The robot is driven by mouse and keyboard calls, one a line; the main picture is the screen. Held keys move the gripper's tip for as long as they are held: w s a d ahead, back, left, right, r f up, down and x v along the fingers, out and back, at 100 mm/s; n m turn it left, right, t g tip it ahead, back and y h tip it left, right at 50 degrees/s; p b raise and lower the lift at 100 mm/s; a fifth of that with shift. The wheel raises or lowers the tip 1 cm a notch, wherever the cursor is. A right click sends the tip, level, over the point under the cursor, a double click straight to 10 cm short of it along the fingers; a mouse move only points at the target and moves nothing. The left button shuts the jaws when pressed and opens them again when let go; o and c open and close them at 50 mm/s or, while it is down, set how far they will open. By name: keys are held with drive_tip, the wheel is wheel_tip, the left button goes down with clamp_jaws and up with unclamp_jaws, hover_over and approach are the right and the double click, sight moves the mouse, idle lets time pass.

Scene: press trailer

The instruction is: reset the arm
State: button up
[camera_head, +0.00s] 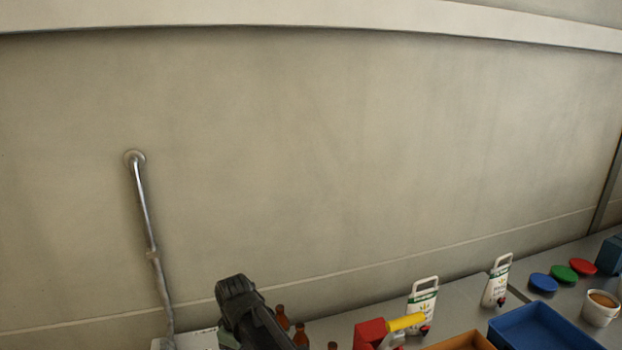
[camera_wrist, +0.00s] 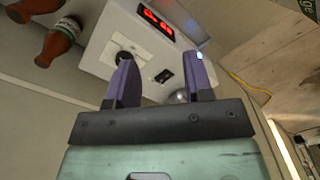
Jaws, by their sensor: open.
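My gripper (camera_wrist: 161,72) shows in the wrist view with its two purple fingers apart. Nothing is held between them. Beyond the fingers is a white box (camera_wrist: 105,48) with a red lit display (camera_wrist: 156,22), a round dark opening and a small dark switch. I cannot tell whether the fingers touch the box. In the head view a dark part of my arm rises at the bottom edge; the fingers cannot be made out there.
Brown bottles (camera_wrist: 58,42) are near the box; some also show in the head view (camera_head: 282,317). A metal pipe (camera_head: 146,215) runs down the wall. To the right are a red-and-yellow item (camera_head: 371,332), white jugs (camera_head: 422,304), an orange tray (camera_head: 463,343), a blue tray (camera_head: 540,330), coloured lids (camera_head: 563,273) and a bowl (camera_head: 600,311).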

drive_tip(key=s+d+f+m+b, duration=0.2)
drive_tip(key=d+f+m+b, duration=0.1)
drive_tip(key=d, duration=0.8)
drive_tip(key=s+d+f+m+b, duration=0.3)
drive_tip(key=d+m, duration=0.3)
drive_tip(key=d, duration=0.5)
drive_tip(key=s+d+f+m+b, duration=0.3)
drive_tip(key=d+f+m, duration=0.2)
drive_tip(key=d, duration=0.6)
drive_tip(key=shift+s+d, duration=0.15)
drive_tip(key=shift+d, duration=0.15)
